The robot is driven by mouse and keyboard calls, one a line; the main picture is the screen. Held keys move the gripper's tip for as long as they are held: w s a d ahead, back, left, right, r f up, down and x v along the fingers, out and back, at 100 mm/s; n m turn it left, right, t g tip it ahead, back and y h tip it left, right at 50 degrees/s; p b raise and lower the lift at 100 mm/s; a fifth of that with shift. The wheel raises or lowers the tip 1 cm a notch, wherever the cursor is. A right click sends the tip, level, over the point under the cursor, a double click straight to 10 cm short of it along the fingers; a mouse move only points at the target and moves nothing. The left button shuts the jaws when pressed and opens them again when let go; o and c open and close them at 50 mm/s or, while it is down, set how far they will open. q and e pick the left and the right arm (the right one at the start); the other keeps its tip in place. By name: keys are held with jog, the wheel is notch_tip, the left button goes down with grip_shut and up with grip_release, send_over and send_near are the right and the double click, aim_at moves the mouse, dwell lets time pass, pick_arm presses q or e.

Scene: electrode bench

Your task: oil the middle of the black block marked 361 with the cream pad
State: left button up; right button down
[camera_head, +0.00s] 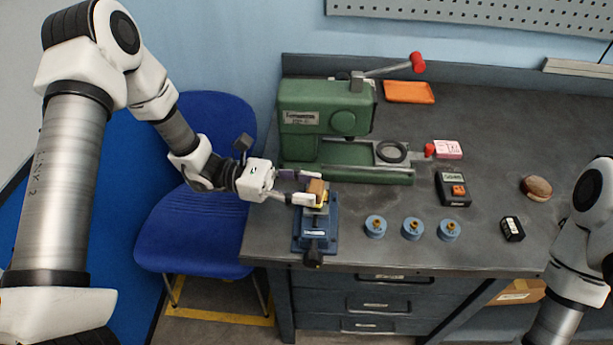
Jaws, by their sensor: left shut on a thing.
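My left gripper (309,188) is shut on a small brown block (318,187) above the blue vise (315,225). Something yellow shows under the brown block; I cannot tell whether it touches the vise jaws. A small black block (512,229) with a white mark lies on the bench at the right; its number is too small to read. A round brown pad-like thing (537,187) with a paler edge lies behind it; I cannot tell whether it is the cream pad. My right arm shows at the right edge, but its gripper is out of view.
A green machine (325,120) with a red-knobbed lever stands behind the vise. Three blue round holders (412,229) stand along the front. A dark meter (453,189), a pink-and-white box (447,149) and an orange tray (409,92) lie farther back. The back right is clear.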

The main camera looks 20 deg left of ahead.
pick_arm(q)
jog(key=shift+s+d, duration=0.1)
jog(key=shift+s, duration=0.35)
jog(key=shift+r+p, duration=1.95)
jog(key=shift+r, duration=1.05)
jog(key=shift+w, duration=0.1)
notch_tip(320, 180, up, 3)
jog(key=shift+p, duration=1.05)
